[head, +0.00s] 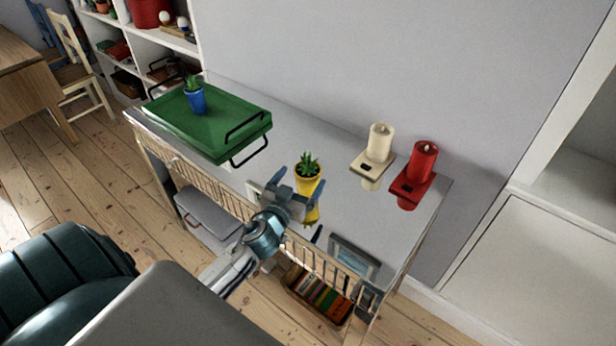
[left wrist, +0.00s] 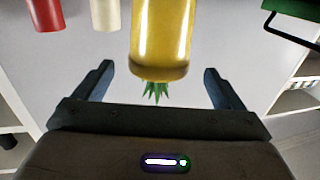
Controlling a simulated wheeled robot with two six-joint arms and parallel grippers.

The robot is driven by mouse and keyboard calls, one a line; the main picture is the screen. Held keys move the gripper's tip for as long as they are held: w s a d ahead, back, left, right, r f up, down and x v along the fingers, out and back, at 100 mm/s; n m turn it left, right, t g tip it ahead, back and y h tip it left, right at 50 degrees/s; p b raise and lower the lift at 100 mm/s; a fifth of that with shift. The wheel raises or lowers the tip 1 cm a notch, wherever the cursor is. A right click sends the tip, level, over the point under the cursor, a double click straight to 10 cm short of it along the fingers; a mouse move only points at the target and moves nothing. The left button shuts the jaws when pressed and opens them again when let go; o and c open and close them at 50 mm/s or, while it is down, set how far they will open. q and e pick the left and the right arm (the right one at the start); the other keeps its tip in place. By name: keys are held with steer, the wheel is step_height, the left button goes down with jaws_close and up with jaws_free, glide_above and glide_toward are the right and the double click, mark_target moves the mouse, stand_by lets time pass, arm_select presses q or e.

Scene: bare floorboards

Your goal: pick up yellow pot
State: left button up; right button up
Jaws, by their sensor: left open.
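The yellow pot (head: 308,187) holds a small green succulent and stands upright on the grey top of a sideboard (head: 320,150). My left gripper (head: 298,176) is open at the pot, its fingers pointing toward it, and partly hides its lower part in the head view. In the left wrist view the yellow pot (left wrist: 160,40) hangs upside down in the picture, centred between the two open fingers of my left gripper (left wrist: 158,88). A gap shows on both sides of the pot, with no finger touching it there. My right gripper is not in view.
A green tray (head: 185,122) with a blue pot (head: 195,98) stands to the left. A cream candle (head: 380,143) and a red candle (head: 421,163) in holders stand to the right, near the wall. A small framed item (head: 354,258) lies near the front edge.

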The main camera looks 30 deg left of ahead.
mark_target(307, 171)
arm_select(q)
steer(key=w+p, duration=0.1)
steer(key=w, duration=0.3)
steer(key=shift+a, duration=0.2)
steer(key=c, duration=1.3)
steer(key=shift+c, duration=0.3)
steer(key=shift+r, duration=0.1)
